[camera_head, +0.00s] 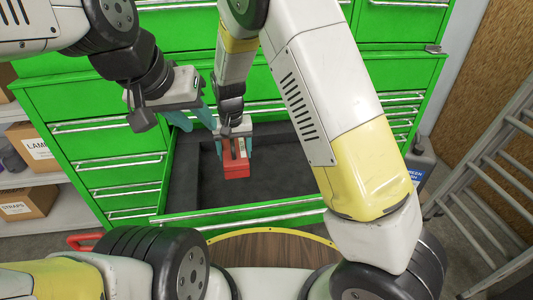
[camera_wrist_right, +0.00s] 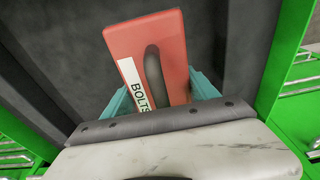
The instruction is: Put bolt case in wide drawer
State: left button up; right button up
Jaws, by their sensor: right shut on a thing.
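The red bolt case (camera_head: 236,168) hangs over or inside the open wide drawer (camera_head: 240,216), whose dark grey lining shows around it. My right gripper (camera_head: 236,138) is shut on the case and points down. In the right wrist view, the case (camera_wrist_right: 150,50) shows a white label reading "BOLTS" and a dark handle slot, between teal fingers (camera_wrist_right: 165,100). I cannot tell whether the case touches the drawer floor. My left gripper (camera_head: 203,113) has teal fingers and is near the drawer's back left corner, left of the case, and looks open and empty.
The green cabinet (camera_head: 90,110) has narrow shut drawers on both sides. Boxes (camera_head: 32,146) stand on a shelf at left. A ladder (camera_head: 490,170) leans at right, near a grey container (camera_head: 420,165). The drawer's floor is mostly clear.

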send_over(238, 181)
jog(key=f, duration=0.6)
jog(key=shift+s+f, duration=0.15)
jog(key=shift+s, duration=0.1)
jog(key=shift+f, duration=1.85)
jog(key=shift+f, duration=0.15)
jog(key=o, duration=1.9)
jog(key=shift+c, duration=0.2)
jog(key=r, duration=0.4)
jog(key=s+r, duration=0.1)
jog(key=r, duration=0.7)
jog(key=shift+s+d+r, duration=0.2)
jog(key=shift+s+d, duration=0.05)
